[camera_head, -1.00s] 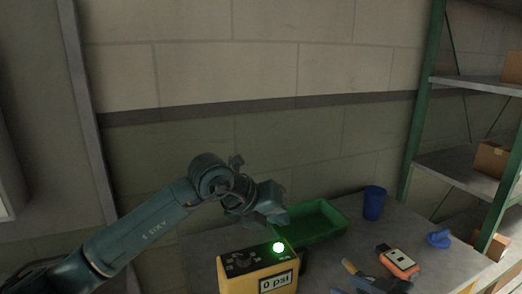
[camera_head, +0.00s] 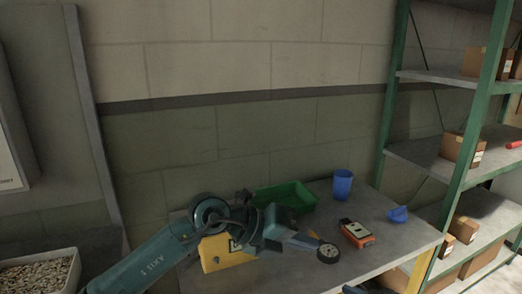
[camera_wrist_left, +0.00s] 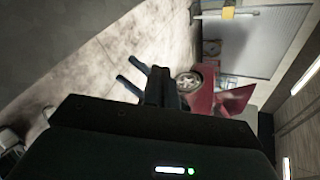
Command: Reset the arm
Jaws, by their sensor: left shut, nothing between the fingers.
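My left arm comes in from the lower left in the head view. Its gripper (camera_head: 272,226) is in front of the yellow box (camera_head: 222,255) and the green tray, over the table. The gripper is shut and empty; its fingers (camera_wrist_left: 162,88) are together in the left wrist view. The arm hides much of the yellow box, including its display. My right gripper does not show clearly.
On the table (camera_head: 385,263) are a green tray (camera_head: 287,198), a blue cup (camera_head: 342,184), an orange device (camera_head: 356,233), a small blue item (camera_head: 397,214) and a round gauge (camera_head: 328,252). A green-framed shelf (camera_head: 388,110) stands right. The wrist view shows a red car (camera_wrist_left: 208,100).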

